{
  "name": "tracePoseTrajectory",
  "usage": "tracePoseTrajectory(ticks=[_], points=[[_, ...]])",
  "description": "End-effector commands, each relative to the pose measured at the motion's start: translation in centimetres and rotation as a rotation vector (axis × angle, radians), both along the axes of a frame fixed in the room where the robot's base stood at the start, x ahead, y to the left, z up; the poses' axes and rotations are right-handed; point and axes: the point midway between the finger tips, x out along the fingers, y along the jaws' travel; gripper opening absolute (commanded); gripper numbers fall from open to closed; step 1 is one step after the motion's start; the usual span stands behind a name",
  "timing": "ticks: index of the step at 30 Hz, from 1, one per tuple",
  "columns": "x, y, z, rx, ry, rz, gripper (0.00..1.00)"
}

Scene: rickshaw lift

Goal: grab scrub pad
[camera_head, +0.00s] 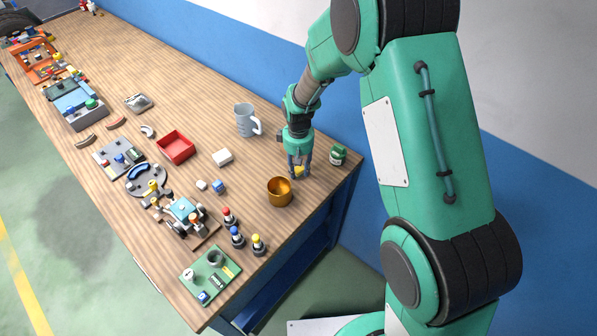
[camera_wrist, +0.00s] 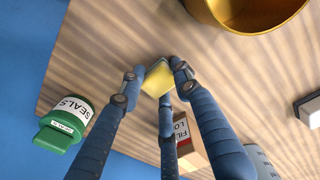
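A small yellow scrub pad (camera_wrist: 158,79) is between the fingertips of my gripper (camera_wrist: 157,80) in the wrist view. The fingertips touch it on both sides, and a third finger stands beside its lower edge. In the head view the pad (camera_head: 299,171) shows as a yellow patch at the fingertips of my gripper (camera_head: 299,172), low over the wooden table near its right end. I cannot tell if the pad rests on the table.
A brass pot (camera_head: 280,192) stands just left of my gripper, and a green seals jar (camera_head: 338,155) to its right. A brown labelled box (camera_wrist: 190,140) is close behind the fingers.

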Motion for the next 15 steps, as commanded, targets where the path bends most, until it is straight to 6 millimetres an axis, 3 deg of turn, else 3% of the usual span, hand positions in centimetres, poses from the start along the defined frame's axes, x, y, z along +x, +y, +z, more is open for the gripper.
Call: tracePoseTrajectory(ticks=[3,15], points=[[0.01,-0.01,-0.01,0.000,0.000,0.000,0.10],[0.02,0.00,0.36,0.001,-0.001,0.000,0.10]])
